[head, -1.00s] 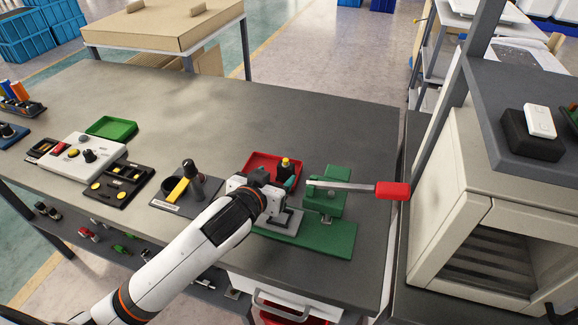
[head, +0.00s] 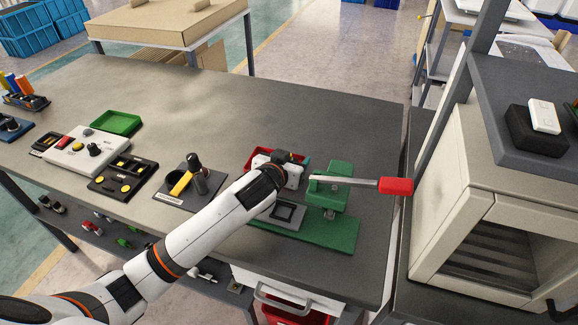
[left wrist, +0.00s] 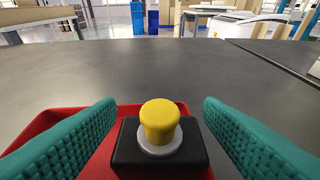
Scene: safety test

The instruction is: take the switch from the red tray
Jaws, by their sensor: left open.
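The switch (left wrist: 160,135) is a black block with a white collar and a yellow button on top. It stands upright in the red tray (left wrist: 38,128) in the left wrist view. My left gripper (left wrist: 160,125) is open, with a teal ridged finger on each side of the switch and visible gaps between. In the head view my left gripper (head: 284,164) is over the red tray (head: 258,155) and hides the switch and most of the tray. My right gripper is in neither view.
A green press (head: 335,190) with a red-handled lever (head: 396,186) stands just right of my left gripper. A black tool holder (head: 190,190), a white control box (head: 80,151) and a green tray (head: 116,123) are to the left. The table's back is clear.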

